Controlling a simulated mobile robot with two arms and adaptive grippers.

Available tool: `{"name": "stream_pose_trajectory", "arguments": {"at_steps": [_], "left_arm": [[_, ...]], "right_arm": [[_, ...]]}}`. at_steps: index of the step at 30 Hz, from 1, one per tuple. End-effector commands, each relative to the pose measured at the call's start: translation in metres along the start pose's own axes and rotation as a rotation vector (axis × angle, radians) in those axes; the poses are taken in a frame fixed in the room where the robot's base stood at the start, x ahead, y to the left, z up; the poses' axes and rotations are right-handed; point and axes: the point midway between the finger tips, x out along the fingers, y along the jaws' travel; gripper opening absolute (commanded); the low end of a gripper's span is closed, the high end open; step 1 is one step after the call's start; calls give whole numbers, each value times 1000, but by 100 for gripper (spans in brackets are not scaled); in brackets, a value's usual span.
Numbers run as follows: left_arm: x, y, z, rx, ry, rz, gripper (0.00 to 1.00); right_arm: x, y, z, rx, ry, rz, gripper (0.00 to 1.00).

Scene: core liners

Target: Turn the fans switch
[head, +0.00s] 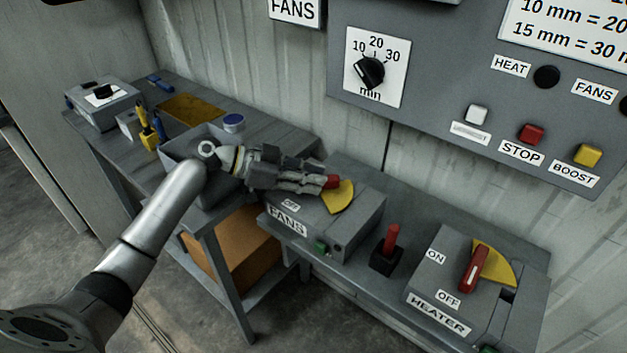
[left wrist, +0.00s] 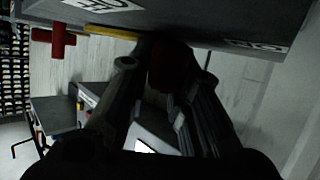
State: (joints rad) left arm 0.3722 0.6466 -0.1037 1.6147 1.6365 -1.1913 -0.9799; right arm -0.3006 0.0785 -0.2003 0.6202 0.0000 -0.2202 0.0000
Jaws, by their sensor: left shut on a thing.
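The fans switch box (head: 345,232) is a grey box on the bench with a "FANS" label and an "OFF" label on top. A yellow plate (head: 342,197) lies under its red handle (head: 333,181). In the left wrist view, the dark red handle (left wrist: 170,68) sits between the fingers. The gripper hides most of the handle and part of the "ON" side. My right gripper is not in view.
The heater switch box (head: 445,275) with a red handle stands at the right. A red lever on a black base (head: 387,255) stands between the boxes. A control panel (head: 440,90) hangs above.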

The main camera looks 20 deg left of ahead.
Motion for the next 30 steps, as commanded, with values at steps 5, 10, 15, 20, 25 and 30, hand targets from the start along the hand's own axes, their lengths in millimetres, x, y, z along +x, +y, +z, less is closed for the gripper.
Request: {"name": "stream_pose_trajectory", "arguments": {"at_steps": [5, 10, 15, 20, 25, 30], "left_arm": [[0, 0, -1, 0, 3, 1, 0], [0, 0, -1, 0, 3, 1, 25], [0, 0, -1, 0, 2, 0, 41], [0, 0, 0, 0, 1, 0, 41], [-4, 0, 0, 0, 0, -1, 41], [-28, -1, 0, 0, -1, -3, 41]], "right_arm": [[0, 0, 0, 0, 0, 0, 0], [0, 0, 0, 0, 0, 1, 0], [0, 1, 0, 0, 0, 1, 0], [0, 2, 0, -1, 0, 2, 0], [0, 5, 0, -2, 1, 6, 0], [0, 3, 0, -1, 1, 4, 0]]}}
